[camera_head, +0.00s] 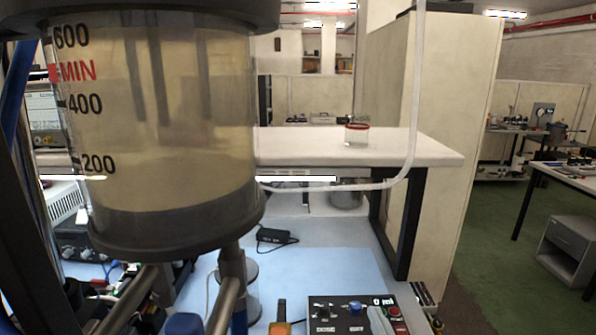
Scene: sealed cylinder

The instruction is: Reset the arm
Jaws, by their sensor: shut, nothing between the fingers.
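A large clear cylinder (165,120) fills the left of the view, close to the camera. It has dark end caps, black marks 200, 400 and 600 and a red MIN mark, and cloudy beige contents. My gripper does not show in this view, and no part of my arm can be made out for sure.
A control box (350,314) with knobs and a 0 ml label sits at the bottom. A white shelf (430,155) holds a small red-banded glass jar (357,134). A pale tube (413,110) hangs in front of it.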

